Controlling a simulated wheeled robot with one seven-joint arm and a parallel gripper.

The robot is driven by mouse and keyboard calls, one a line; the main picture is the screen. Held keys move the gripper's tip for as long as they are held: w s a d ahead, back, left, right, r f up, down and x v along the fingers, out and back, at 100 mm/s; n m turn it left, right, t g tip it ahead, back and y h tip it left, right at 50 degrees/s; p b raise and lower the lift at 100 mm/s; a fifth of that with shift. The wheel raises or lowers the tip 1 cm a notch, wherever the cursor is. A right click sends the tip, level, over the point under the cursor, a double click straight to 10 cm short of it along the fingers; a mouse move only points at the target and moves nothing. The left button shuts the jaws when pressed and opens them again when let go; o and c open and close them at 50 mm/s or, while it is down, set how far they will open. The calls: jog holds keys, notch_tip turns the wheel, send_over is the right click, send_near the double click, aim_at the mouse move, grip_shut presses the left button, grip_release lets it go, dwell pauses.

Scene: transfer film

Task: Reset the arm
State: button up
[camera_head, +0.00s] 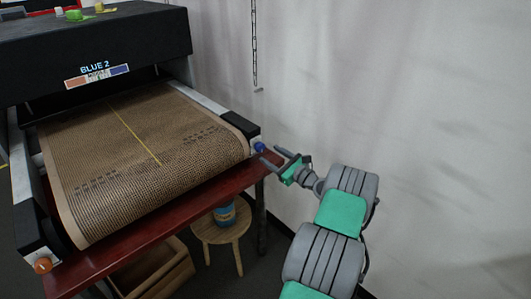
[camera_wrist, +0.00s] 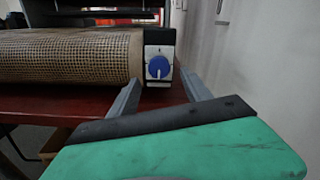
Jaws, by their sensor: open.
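My gripper (camera_head: 277,159) is open and empty beside the right front corner of a conveyor dryer, close to its blue knob (camera_head: 260,146). In the wrist view, my gripper's two grey fingers (camera_wrist: 160,92) point at the blue knob (camera_wrist: 158,67), which sits on a white plate with a black surround. The knob shows between the fingers, and they look apart from it. My green and grey arm reaches in from the lower right of the head view.
The dryer's brown mesh belt (camera_head: 140,150) rests on a dark red table (camera_head: 150,240). An orange knob (camera_head: 42,265) is at the left corner. A stool (camera_head: 224,232) with a blue container (camera_head: 225,213) and a wooden crate (camera_head: 155,270) stand below. A white wall (camera_head: 430,100) is right.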

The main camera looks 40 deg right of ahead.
jog(key=shift+s, duration=1.6)
